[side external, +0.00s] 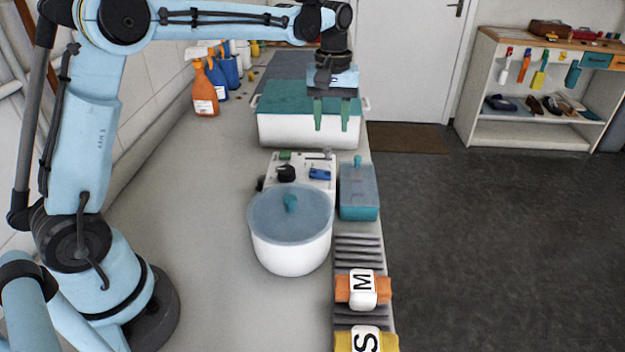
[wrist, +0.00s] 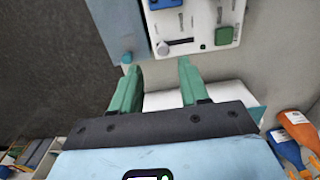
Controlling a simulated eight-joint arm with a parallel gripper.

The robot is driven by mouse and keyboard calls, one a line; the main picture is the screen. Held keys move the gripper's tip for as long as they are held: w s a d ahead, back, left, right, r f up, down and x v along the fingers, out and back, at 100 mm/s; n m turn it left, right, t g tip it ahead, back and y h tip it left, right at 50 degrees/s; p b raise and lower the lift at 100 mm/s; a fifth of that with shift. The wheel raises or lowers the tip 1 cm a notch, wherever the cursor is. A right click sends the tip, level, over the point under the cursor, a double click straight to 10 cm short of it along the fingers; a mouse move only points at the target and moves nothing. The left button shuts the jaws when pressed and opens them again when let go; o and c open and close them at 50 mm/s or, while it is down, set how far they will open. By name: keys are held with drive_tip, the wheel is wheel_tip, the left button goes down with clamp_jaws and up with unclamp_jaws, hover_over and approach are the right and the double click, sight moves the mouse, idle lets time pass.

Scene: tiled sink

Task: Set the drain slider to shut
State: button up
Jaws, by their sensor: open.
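I cannot read any slider marking. My gripper (side external: 331,127) points down with two green fingers apart and empty, above and beyond the panel. It also shows in the wrist view (wrist: 158,66), not touching the slider.
A white tub (side external: 285,131) with a teal lid is behind the panel, close to my fingers. Spray bottles (side external: 205,90) line the wall. The counter at left is clear.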

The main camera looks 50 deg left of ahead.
drive_tip(key=shift+r, duration=2.95)
drive_tip(key=m+t, duration=0.4)
drive_tip(key=m, duration=0.1)
approach(328, 151)
drive_tip(key=s+d+r, duration=0.2)
drive_tip(key=s+r, duration=0.2)
drive_tip(key=s, duration=0.1)
drive_tip(key=s+f+m+t, duration=0.1)
drive_tip(key=s+f, duration=0.1)
drive_tip(key=s+f+m+t, duration=0.1)
drive_tip(key=s+f, duration=0.1)
drive_tip(key=s, duration=0.1)
drive_tip(key=s+d+f+m, duration=0.1)
drive_tip(key=s+f, duration=0.1)
drive_tip(key=s, duration=0.1)
drive_tip(key=shift+s+m+t, duration=0.25)
drive_tip(key=shift+m+t, duration=0.05)
drive_tip(key=shift+t, duration=0.1)
drive_tip(key=shift+s+d+f, duration=0.1)
drive_tip(key=shift+s+f, duration=0.2)
drive_tip(key=shift+f, duration=0.05)
